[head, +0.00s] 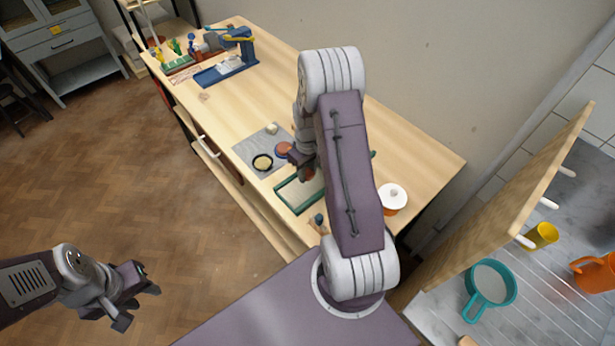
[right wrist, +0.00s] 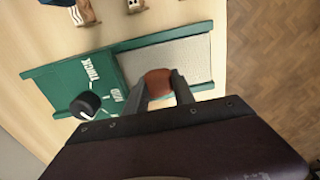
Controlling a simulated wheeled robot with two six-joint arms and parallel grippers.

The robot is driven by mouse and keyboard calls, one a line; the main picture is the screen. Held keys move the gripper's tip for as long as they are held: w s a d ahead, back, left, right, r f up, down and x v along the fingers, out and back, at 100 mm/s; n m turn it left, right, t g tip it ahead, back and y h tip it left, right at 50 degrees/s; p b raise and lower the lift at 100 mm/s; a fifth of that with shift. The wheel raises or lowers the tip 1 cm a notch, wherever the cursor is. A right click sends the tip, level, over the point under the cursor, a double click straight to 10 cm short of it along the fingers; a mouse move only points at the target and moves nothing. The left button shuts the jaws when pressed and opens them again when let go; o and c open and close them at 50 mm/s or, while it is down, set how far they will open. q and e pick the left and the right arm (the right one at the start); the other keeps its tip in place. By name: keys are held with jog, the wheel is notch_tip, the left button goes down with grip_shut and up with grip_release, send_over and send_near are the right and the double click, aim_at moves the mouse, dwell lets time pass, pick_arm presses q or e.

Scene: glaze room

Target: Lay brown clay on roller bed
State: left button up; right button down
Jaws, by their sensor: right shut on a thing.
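My right gripper (right wrist: 160,90) is shut on a lump of reddish-brown clay (right wrist: 158,82). In the right wrist view the clay shows between the two fingers, over the green roller frame and close to its pale bed (right wrist: 185,58). I cannot tell whether the clay touches the bed. In the head view the green-edged roller bed (head: 284,205) lies near the table's front edge, partly hidden by my right arm. My left gripper (head: 133,301) is open and empty over the floor, away from the table.
A white-topped orange pot (head: 392,197) stands right of my arm. A blue tool (head: 228,70) sits at the far end.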

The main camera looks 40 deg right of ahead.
aim_at(307, 176)
notch_tip(307, 176, down, 3)
jog(key=shift+s+r, duration=0.15)
jog(key=shift+w+f, duration=0.25)
jog(key=shift+f, duration=0.05)
jog(key=shift+s+f, duration=0.1)
jog(key=c, duration=1.1)
grip_release()
jog(key=shift+s, duration=0.1)
jog(key=shift+o, duration=0.2)
